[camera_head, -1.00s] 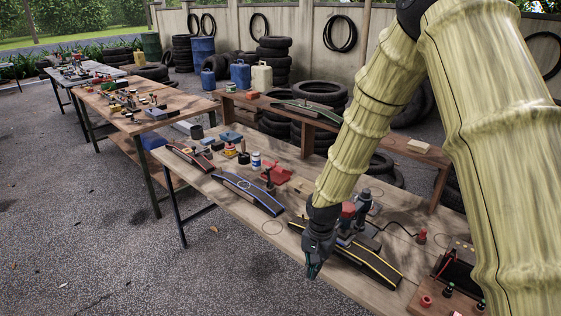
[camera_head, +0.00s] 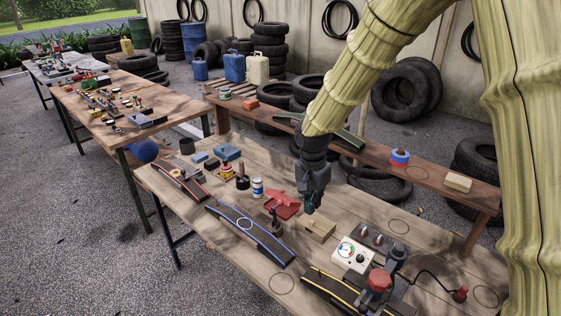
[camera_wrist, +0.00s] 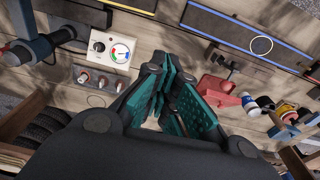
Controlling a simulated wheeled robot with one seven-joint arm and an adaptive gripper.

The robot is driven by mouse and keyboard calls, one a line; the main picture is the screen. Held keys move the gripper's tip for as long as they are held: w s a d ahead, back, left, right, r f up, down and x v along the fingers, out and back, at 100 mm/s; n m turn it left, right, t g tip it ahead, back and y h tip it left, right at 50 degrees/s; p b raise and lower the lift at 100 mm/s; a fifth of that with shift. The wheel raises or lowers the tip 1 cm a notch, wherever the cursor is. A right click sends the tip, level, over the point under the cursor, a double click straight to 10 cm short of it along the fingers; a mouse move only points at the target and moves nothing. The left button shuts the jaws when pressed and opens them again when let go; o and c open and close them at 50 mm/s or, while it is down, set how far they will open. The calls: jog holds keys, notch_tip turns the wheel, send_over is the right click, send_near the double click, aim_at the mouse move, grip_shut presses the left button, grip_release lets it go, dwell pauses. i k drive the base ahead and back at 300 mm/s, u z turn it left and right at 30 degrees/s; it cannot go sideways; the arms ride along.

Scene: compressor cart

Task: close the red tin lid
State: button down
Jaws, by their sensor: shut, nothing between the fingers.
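The red tin (camera_head: 283,205) sits on the wooden workbench (camera_head: 235,245), left of my gripper in the head view. It has a raised, tilted red part that looks like its lid, though its exact angle is hard to tell. The red tin also shows in the wrist view (camera_wrist: 220,92), right of the fingers. My gripper (camera_head: 310,208) points down above the bench, just right of the tin and apart from it. In the wrist view my gripper (camera_wrist: 172,108) has its teal-padded fingers together with nothing held.
A wooden block (camera_head: 318,227) lies just below my gripper.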

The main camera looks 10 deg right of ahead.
aim_at(277, 194)
jog(key=i, duration=1)
